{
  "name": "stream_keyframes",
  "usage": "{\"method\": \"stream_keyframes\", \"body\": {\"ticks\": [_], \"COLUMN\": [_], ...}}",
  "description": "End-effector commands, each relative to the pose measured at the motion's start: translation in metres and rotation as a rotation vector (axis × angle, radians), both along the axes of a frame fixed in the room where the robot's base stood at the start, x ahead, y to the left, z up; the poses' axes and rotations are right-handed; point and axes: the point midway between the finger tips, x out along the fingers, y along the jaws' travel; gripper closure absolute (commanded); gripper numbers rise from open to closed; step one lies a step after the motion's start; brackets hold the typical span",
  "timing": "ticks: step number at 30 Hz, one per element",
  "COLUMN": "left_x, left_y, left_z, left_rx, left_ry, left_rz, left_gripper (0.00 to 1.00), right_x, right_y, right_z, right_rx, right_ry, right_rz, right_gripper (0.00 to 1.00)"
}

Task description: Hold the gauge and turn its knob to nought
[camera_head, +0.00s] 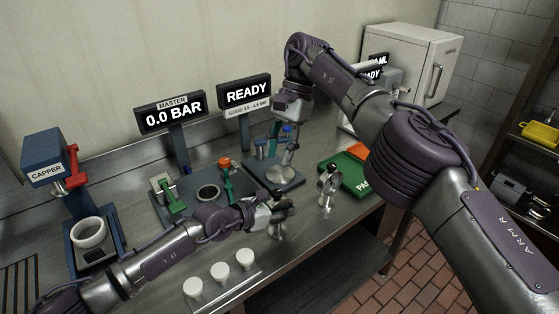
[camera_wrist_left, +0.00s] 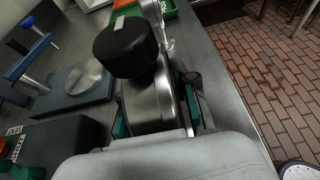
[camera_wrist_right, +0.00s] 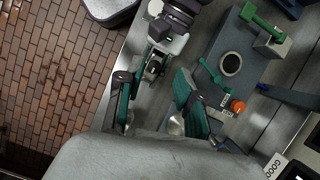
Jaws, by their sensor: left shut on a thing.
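A metal gauge with a dark knob (camera_wrist_left: 125,48) is in my left gripper (camera_head: 276,208), above the bench's front edge. In the left wrist view its steel body (camera_wrist_left: 148,100) sits between the green-sided fingers, which are shut on it. The gauge's dial face cannot be read. My right gripper (camera_wrist_right: 156,98) is open and empty, with its green-padded fingers apart. In the head view it hangs pointing down over the blue-based station behind the left gripper. In the right wrist view the left gripper and held gauge (camera_wrist_right: 154,68) lie beyond its fingertips. The master display (camera_head: 173,112) reads 0.0 BAR.
Another metal item (camera_head: 327,187) stands on the bench, right of the left gripper. A green PASS tray (camera_head: 340,172) lies behind it. A READY display (camera_head: 245,93) stands at the back. Three white caps (camera_head: 219,270) sit at the front. A capper (camera_head: 45,158) stands left.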

Motion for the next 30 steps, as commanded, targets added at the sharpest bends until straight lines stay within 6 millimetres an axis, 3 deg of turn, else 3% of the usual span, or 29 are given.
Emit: {"method": "stream_keyframes", "body": {"ticks": [6,9,11,18,23,27,30], "left_x": [0.000,0.000,0.000,0.000,0.000,0.000,0.000], "left_y": [0.000,0.000,0.000,0.000,0.000,0.000,0.000], "left_z": [-0.001,-0.001,-0.001,-0.001,-0.001,-0.001,-0.001], "left_rx": [0.001,0.001,0.002,0.001,0.001,0.002,0.002], "left_ry": [0.002,0.001,0.001,0.001,0.001,0.001,0.001], "left_rz": [-0.001,-0.001,0.000,0.000,0.000,0.000,0.000], "left_gripper": [1.00,1.00,1.00,1.00,1.00,1.00,1.00], "right_x": [0.000,0.000,0.001,0.011,0.026,0.033,0.028], "right_y": [0.000,0.000,0.001,-0.006,-0.044,-0.102,-0.133], "right_z": [0.001,-0.001,-0.005,-0.033,-0.023,0.002,0.007], "right_rx": [0.000,0.006,0.022,0.245,0.472,0.663,0.779], "right_ry": [0.000,0.003,0.009,0.099,0.177,0.226,0.244], "right_rz": [0.001,-0.005,-0.021,-0.303,-0.649,-0.951,-1.126], "right_gripper": [0.63,0.49,0.49,0.49,0.49,0.49,0.49]}}
